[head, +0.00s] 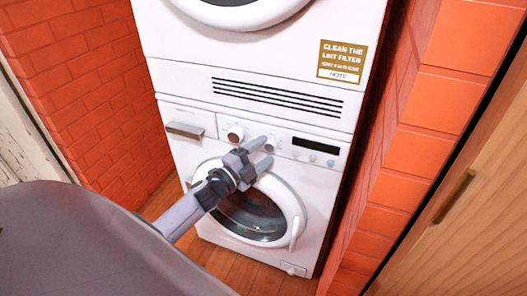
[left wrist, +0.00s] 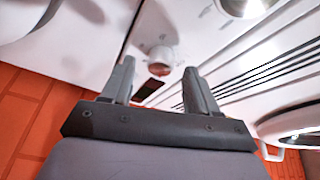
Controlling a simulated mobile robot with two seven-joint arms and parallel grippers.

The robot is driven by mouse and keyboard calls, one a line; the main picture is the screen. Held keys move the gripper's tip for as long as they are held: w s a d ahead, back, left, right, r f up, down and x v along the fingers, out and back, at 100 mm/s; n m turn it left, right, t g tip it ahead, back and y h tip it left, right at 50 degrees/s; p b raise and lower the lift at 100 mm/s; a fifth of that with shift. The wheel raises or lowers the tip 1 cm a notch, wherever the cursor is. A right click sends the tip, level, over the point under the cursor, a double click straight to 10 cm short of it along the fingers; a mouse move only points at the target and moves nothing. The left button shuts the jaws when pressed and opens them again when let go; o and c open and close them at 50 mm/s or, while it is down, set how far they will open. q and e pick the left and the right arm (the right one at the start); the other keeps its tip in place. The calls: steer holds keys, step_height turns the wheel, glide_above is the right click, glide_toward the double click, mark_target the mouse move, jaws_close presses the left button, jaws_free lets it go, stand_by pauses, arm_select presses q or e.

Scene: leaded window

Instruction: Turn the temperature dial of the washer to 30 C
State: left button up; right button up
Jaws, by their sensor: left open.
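The white washer (head: 211,226) is the lower machine of a stack, with a round door below its control panel. Its panel has a round dial (head: 235,134) on the left and another knob (head: 270,144) near my fingertips. My left gripper (head: 263,151) is open and empty in front of the panel, above the door. In the left wrist view a white knob (left wrist: 161,57) with a reddish face shows between the two fingertips, seemingly a little beyond them. I cannot tell which knob sets temperature, and the markings are unreadable.
A dark display (head: 321,146) with small buttons below is on the panel's right; a drawer handle (head: 185,130) is on its left. A second machine (head: 302,45) with vent slots is above. Brick walls (head: 85,85) flank the stack closely. A wooden door (head: 475,220) stands at right.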

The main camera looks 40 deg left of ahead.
arm_select(q)
steer(key=s+a, duration=0.1)
steer(key=s, duration=0.5)
steer(key=shift+f, duration=0.25)
steer(key=shift+s, duration=0.1)
